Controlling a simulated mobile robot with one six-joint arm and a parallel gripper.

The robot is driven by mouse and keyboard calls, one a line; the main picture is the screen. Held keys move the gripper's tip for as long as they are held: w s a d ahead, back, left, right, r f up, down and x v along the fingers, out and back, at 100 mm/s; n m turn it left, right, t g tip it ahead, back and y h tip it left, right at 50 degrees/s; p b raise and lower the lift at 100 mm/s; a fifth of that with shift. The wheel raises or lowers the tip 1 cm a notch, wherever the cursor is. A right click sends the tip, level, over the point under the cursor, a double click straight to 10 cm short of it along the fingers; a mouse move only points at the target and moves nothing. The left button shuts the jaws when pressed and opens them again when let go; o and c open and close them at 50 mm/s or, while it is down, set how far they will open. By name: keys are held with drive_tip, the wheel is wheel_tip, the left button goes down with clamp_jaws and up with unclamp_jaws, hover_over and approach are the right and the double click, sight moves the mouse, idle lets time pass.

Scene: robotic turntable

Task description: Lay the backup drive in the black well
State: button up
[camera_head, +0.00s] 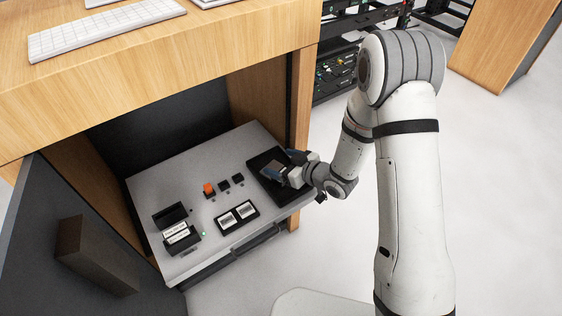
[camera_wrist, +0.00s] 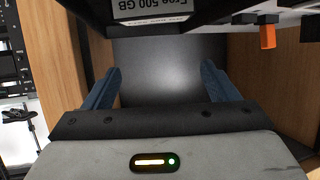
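The grey drawer top holds a black tray (camera_head: 260,162) at its right end, and my gripper (camera_head: 280,167) reaches low over it from the right. A small brownish-grey patch between the fingers may be the backup drive, but I cannot be sure. In the wrist view my gripper's blue fingers (camera_wrist: 157,72) stand wide apart with nothing visible between them. A dark body with an upside-down "Free 500 GB" label (camera_wrist: 155,18) crosses the top, beyond the fingertips. A black open box (camera_head: 170,216), possibly the black well, sits at the drawer's left.
A black holder with white-labelled pieces (camera_head: 178,238) stands beside the box. A black panel with two white rectangles (camera_head: 237,216) lies near the front.

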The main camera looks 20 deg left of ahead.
drive_tip(key=shift+o, duration=0.3)
drive_tip(key=v, duration=0.7)
drive_tip(key=shift+s+d, duration=0.15)
drive_tip(key=shift+d, duration=0.2)
drive_tip(key=shift+r, duration=0.15)
